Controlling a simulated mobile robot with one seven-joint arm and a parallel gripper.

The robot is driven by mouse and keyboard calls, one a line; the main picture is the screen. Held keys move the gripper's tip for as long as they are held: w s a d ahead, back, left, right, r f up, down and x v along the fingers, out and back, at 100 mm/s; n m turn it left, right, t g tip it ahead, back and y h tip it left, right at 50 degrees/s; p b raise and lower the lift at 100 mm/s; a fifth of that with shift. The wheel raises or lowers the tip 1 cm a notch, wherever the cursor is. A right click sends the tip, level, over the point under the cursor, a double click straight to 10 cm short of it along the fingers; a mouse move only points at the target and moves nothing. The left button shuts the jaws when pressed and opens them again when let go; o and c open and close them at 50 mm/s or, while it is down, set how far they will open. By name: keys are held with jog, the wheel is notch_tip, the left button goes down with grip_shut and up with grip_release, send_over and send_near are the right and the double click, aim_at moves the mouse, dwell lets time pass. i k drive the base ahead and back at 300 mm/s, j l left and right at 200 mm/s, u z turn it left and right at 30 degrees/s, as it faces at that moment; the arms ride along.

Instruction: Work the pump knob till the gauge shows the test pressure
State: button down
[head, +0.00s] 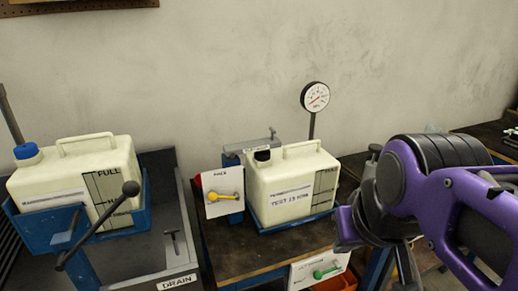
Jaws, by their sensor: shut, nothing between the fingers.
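The gauge (316,96) is a round white dial with a black rim on a post behind the middle tank. It has a red needle, but its figures are too small to read. The middle tank (280,190) is cream with a black cap (262,155) and a label that seems to read TEST 13. I cannot tell which part is the pump knob. A black ball-ended lever (131,188) stands in front of the left tank. My purple and black gripper (347,228) is shut and empty, right of the middle tank and apart from the gauge. Its fingers show only partly.
The left tank (75,170) has a blue cap and sits in a blue holder. A yellow handle (224,196) is on a white plate left of the middle tank. A green handle (327,272) is on a lower front plate. A DRAIN label (177,283) marks the grey tray.

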aim_at(374, 149)
jog(key=z, duration=0.75)
jog(key=i+l+z, duration=0.1)
jog(key=i+l, duration=0.2)
jog(key=l, duration=0.2)
jog(key=i+l, duration=0.35)
jog(key=l, duration=0.15)
jog(key=i+l+z, duration=0.15)
jog(key=i+l, duration=0.2)
jog(key=l, duration=0.15)
jog(key=j, duration=0.15)
